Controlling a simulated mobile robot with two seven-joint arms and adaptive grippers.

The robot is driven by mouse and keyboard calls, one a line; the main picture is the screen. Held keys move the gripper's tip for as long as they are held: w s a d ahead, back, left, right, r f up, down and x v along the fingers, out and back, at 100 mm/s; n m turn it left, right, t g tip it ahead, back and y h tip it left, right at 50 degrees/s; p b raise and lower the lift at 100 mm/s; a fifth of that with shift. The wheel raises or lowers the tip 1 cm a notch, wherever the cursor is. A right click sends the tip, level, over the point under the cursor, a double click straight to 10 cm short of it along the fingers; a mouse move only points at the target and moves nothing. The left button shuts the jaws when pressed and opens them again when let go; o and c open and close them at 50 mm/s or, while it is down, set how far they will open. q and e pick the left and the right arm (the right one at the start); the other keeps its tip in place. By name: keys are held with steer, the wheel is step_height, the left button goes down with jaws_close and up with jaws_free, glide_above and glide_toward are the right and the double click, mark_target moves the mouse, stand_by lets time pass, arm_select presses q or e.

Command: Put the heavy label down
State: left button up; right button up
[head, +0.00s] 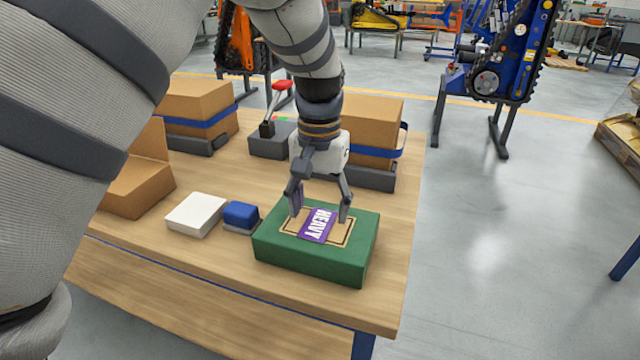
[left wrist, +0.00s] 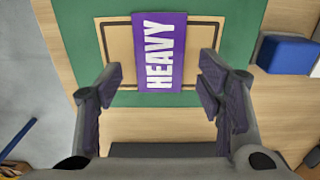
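The heavy label (head: 316,226) is a purple strip with white letters reading HEAVY. It lies flat on a tan panel (head: 291,228) with a dark outline, on top of a green box (head: 310,262). My left gripper (head: 320,214) is just above the panel with its fingers spread wide, one on each side of the label. In the left wrist view the label (left wrist: 161,52) sits beyond and between the fingertips, with clear gaps to both. Nothing is held. Whether the fingertips touch the panel cannot be told. My right gripper is not in view.
A white box (head: 195,214) and a blue block (head: 240,213) stand left of the green box. Cardboard boxes on dark bases, one at the back left (head: 198,106) and one at the back right (head: 370,125), line the wooden table (head: 190,275). Its right edge is close.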

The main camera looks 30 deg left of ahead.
mark_target(320, 221)
arm_select(q)
step_height(320, 221, up, 11)
steer(key=shift+r, duration=0.2)
stand_by(0.3)
